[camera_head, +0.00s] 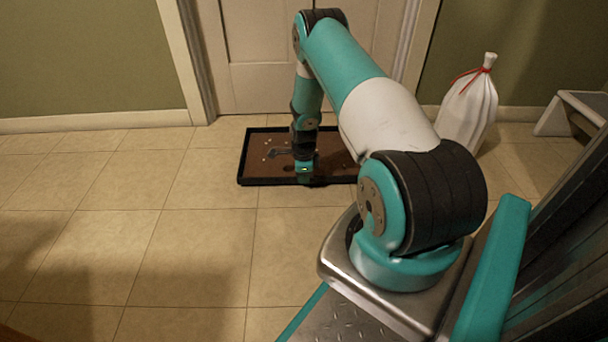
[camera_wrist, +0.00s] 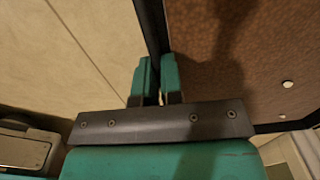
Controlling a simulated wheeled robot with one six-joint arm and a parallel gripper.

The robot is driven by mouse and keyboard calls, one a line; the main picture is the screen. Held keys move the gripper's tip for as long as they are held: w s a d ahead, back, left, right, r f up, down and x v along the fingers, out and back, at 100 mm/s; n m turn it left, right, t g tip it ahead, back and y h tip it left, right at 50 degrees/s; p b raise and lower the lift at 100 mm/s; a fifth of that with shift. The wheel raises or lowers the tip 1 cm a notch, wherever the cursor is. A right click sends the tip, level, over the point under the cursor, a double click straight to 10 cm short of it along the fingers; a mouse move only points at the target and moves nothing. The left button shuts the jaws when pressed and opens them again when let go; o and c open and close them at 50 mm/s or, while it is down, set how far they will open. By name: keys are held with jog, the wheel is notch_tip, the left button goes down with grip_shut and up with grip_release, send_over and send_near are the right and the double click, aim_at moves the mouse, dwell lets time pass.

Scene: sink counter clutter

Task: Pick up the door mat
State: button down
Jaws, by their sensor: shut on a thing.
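The door mat (camera_head: 262,168) is brown with a black raised border and a pale pattern. It lies on the tiled floor in front of the door. My gripper (camera_head: 304,178) points down at the mat's near edge. In the wrist view the two teal fingers of my gripper (camera_wrist: 157,82) are shut on the mat's black border, and the mat's brown surface (camera_wrist: 205,35) fills the right side. My arm hides the right part of the mat in the head view.
A closed door (camera_head: 258,60) stands behind the mat. A white bag (camera_head: 468,108) with a red tie stands against the wall at the right. A grey-white object (camera_head: 575,112) is at the far right. The tiled floor (camera_head: 110,220) on the left is clear.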

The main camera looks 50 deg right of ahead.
notch_tip(320, 180, up, 18)
jog(key=p, duration=1)
jog(key=shift+r, duration=0.1)
